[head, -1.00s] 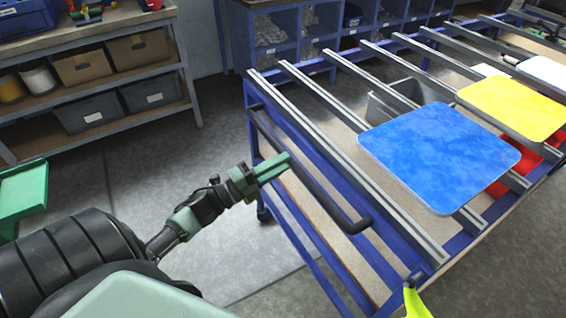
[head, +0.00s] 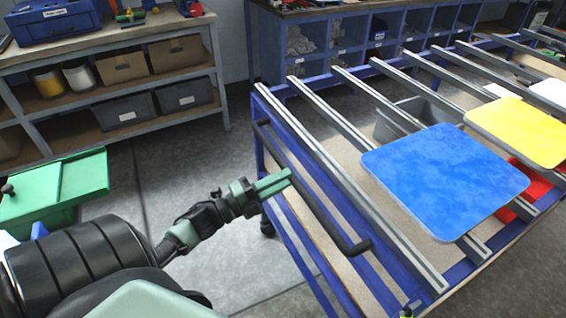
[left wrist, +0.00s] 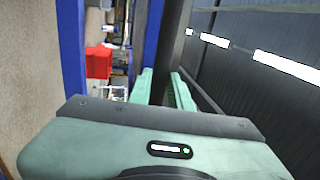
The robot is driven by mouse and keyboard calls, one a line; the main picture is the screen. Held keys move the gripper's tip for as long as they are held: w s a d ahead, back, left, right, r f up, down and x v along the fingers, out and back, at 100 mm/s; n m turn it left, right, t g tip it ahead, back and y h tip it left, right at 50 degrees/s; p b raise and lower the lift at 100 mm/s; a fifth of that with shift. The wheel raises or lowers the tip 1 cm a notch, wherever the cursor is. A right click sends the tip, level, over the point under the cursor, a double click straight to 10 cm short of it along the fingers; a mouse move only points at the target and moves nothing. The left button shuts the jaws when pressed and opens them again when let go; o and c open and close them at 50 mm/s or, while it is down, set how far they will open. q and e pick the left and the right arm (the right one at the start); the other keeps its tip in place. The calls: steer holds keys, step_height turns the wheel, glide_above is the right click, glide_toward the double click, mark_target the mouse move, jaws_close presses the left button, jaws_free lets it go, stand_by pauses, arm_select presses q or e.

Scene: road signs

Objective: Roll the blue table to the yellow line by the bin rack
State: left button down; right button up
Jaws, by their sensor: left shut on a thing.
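The blue table (head: 345,280) is a blue wheeled frame with grey slats across its top, filling the right of the head view. Its dark handle bar (head: 318,208) runs along the near left side. My left gripper (head: 278,182) is at this bar, shut on it. In the left wrist view the fingers (left wrist: 163,88) close around the dark bar, beside a blue frame member. My right gripper is not in view. A blue cubby rack (head: 345,42) with bins stands behind the table. I see no yellow line on the floor.
Blue (head: 443,180) and yellow (head: 520,130) sign plates lie on the slats. A grey shelf (head: 110,135) with boxes stands at the back left. A green box (head: 85,180) is at the left. Grey floor (head: 185,160) lies clear between shelf and table.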

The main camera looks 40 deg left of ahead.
arm_select(q)
steer(key=shift+w+a+r, duration=0.15)
steer(key=shift+a+r, duration=0.05)
steer(key=shift+r, duration=0.5)
steer(key=shift+w, duration=0.15)
steer(key=c, duration=1.3)
jaws_free()
steer(key=shift+c, duration=0.2)
steer(key=shift+o, duration=0.2)
steer(key=shift+d+f, duration=0.1)
steer(key=shift+f, duration=0.1)
steer(key=shift+f, duration=0.15)
steer(key=b+v, duration=0.1)
steer(key=v, duration=0.7)
steer(key=shift+b, duration=0.4)
